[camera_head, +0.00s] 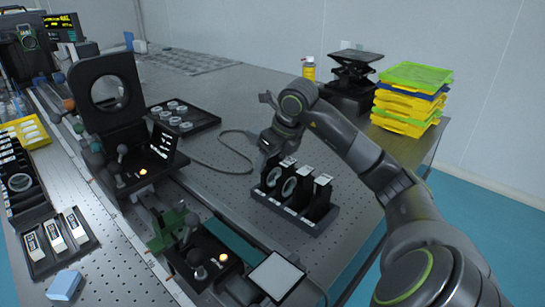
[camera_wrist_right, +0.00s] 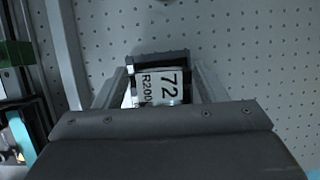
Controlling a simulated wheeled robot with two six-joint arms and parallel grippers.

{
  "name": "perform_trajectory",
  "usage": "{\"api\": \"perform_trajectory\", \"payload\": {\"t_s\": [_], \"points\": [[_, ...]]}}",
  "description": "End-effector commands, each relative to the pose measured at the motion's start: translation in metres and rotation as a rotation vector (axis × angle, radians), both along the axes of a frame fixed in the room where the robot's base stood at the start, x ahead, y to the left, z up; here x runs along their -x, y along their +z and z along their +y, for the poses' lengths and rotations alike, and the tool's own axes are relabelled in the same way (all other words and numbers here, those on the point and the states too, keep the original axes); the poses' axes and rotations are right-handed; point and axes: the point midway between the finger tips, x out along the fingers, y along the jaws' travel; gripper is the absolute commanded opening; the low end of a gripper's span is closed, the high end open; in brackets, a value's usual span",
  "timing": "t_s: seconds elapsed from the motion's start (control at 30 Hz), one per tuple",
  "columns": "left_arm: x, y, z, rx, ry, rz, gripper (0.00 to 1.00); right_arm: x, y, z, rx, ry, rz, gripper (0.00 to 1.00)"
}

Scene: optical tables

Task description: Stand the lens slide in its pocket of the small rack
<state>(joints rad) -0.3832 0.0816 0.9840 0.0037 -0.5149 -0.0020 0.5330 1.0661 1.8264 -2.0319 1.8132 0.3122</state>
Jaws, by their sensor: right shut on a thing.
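My right gripper (camera_head: 268,147) is over the left end of the small black rack (camera_head: 318,226). It is shut on a lens slide (camera_head: 270,174), a dark frame with a round lens. In the right wrist view the slide's white label (camera_wrist_right: 160,88), reading "72" and "R200", shows between the two fingers. The slide looks upright at the rack's left pocket; I cannot tell whether its foot is fully down. Two more dark slides with white tops, a middle one (camera_head: 290,187) and a right one (camera_head: 319,196), stand in the rack. My left gripper is out of view.
A black tray of round optics (camera_head: 184,116) lies behind left, with a grey cable (camera_head: 215,165) near the rack. A tall black mount with a round opening (camera_head: 107,92) stands left. Stacked yellow, green and blue trays (camera_head: 410,98) stand back right.

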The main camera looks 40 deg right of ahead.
Motion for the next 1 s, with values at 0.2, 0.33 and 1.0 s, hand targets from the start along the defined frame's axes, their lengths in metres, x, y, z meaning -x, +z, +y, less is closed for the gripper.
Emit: {"api": "perform_trajectory", "payload": {"t_s": [0.2, 0.33, 1.0], "points": [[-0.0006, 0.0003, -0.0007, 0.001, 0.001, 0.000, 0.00, -0.0002, 0.0001, 0.0000, 0.000, 0.000, -0.001, 0.23], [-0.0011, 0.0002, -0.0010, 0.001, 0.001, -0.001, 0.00, -0.0001, 0.0000, 0.0001, 0.000, 0.000, -0.001, 0.23], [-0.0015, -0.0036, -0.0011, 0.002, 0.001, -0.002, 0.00, -0.0001, -0.0040, 0.0001, 0.000, 0.000, 0.000, 0.90]]}}
